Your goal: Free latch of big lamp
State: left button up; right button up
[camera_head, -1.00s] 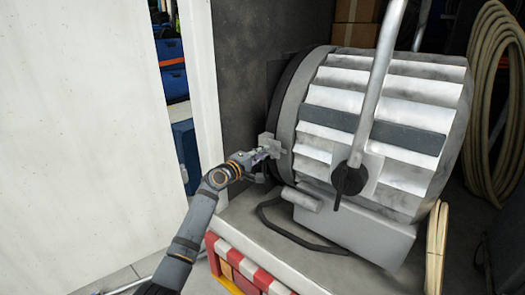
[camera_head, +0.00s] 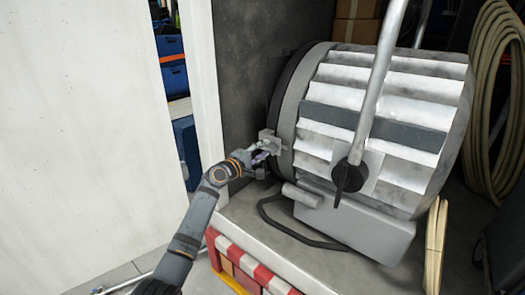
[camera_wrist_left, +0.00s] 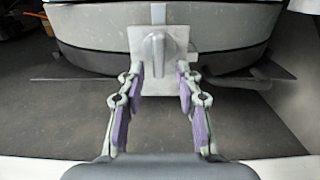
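The big lamp (camera_head: 380,125) is a large ribbed grey-white drum lying on its side on a grey shelf. Its latch (camera_head: 268,140) is a small light-grey plate with a raised handle, at the drum's left rim. In the left wrist view the latch (camera_wrist_left: 155,50) stands upright straight ahead. My left gripper (camera_head: 262,152) is at the latch. In the left wrist view its fingers (camera_wrist_left: 160,72) are spread apart, with purple pads either side of the latch handle; nothing is clearly pinched between them. My right gripper is not in view.
A pale metal pole (camera_head: 377,85) rises in front of the drum from a black knob (camera_head: 349,177). A white panel (camera_head: 75,130) stands at the left. A coiled hose (camera_head: 490,110) hangs at the right. A black cable (camera_head: 290,232) lies on the shelf.

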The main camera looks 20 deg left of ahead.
pick_arm(q)
jog(key=v, duration=1.2)
